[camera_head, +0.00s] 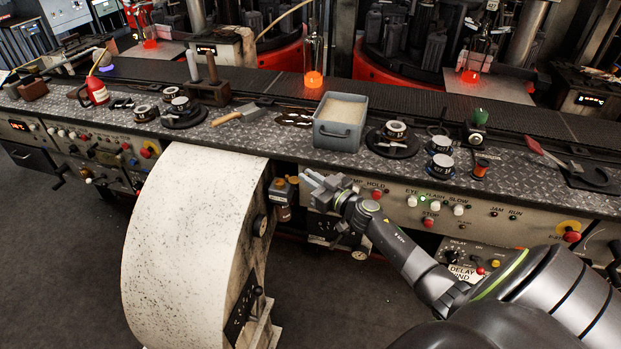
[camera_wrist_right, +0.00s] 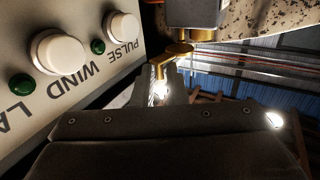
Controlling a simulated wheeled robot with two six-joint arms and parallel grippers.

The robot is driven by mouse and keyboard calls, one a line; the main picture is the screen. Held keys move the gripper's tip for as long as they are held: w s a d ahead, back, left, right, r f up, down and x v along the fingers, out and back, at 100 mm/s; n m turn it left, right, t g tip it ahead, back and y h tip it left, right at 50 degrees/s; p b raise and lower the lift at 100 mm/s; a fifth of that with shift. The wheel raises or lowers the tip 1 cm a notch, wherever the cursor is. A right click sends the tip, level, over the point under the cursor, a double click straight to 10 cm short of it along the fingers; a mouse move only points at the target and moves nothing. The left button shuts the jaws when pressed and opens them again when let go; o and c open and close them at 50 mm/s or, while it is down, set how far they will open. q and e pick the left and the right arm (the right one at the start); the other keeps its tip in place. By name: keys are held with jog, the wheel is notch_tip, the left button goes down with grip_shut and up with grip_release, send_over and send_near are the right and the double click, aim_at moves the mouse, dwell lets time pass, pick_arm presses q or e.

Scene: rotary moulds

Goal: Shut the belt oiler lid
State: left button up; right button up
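The belt oiler (camera_head: 281,192) appears to be the small box with a brass-coloured lower part on the console front, beside the big pale drum. My left gripper is not in view.
The speckled drum (camera_head: 195,235) stands out from the console left of the oiler. White push buttons (camera_wrist_right: 57,52) lie close on the panel. A grey bin (camera_head: 340,135) and round dials (camera_head: 396,130) sit on the console top. The floor in front is clear.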

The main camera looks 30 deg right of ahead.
grip_shut()
